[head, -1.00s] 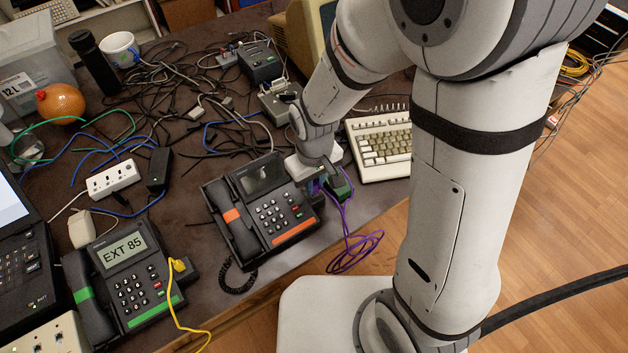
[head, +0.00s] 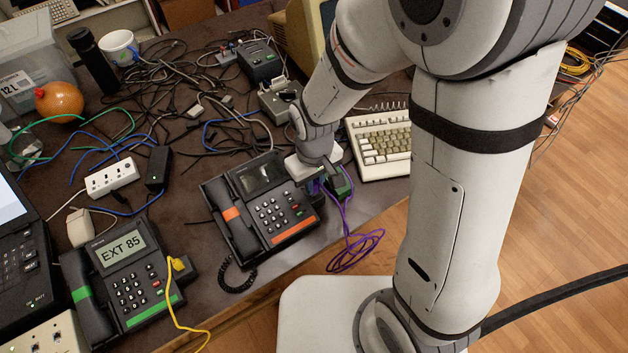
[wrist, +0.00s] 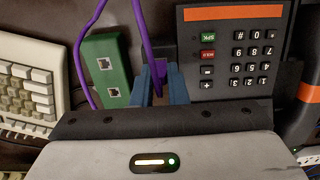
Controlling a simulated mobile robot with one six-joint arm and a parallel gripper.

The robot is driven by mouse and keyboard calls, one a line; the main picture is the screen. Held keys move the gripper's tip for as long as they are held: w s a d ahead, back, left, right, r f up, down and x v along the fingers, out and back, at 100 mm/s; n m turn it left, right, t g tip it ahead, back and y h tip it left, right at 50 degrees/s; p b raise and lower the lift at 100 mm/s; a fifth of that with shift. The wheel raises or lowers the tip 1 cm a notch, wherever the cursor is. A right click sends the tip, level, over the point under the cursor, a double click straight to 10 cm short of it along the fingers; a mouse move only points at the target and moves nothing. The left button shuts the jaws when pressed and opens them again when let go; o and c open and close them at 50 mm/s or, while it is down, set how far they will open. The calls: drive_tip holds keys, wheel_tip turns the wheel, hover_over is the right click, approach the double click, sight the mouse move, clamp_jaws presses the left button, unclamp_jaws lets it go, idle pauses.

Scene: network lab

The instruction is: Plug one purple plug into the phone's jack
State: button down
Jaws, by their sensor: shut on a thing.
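The phone with the orange stripe (head: 293,229) lies on the desk in the middle of the head view, its keypad upper right in the wrist view (wrist: 236,60). My gripper (wrist: 160,92), with blue fingers, is shut on a purple plug (wrist: 159,74) close beside the phone's edge. The plug's front is hidden, so I cannot tell whether it is in the jack. A purple cable (head: 348,232) loops down over the desk's front edge. A green box (wrist: 107,70) with two sockets stands left of my gripper in the wrist view, and a purple cable runs beside it.
A second phone reading EXT 85 (head: 123,248) has a yellow cable (head: 178,310). A beige keyboard (head: 382,145) lies right of my gripper. Tangled black cables (head: 170,85), a power strip (head: 112,178) and an orange ball (head: 60,102) fill the desk's back and left.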

drive_tip(key=shift+f, duration=0.35)
drive_tip(key=c, duration=1.3)
unclamp_jaws()
drive_tip(key=shift+c, duration=0.2)
drive_tip(key=shift+r, duration=0.15)
wheel_tip(320, 180, up, 8)
drive_tip(key=shift+f, duration=0.2)
drive_tip(key=s+d+r+m+t+p, duration=0.1)
drive_tip(key=s+d+r+m, duration=0.2)
drive_tip(key=d+r, duration=0.3)
drive_tip(key=s+d+r+m+t, duration=0.1)
drive_tip(key=s+d+r+m, duration=0.2)
drive_tip(key=d, duration=0.7)
wheel_tip(320, 180, up, 3)
drive_tip(key=shift+f+m+t+p, duration=0.1)
drive_tip(key=shift+m+t+p, duration=0.2)
drive_tip(key=shift+m+p, duration=0.1)
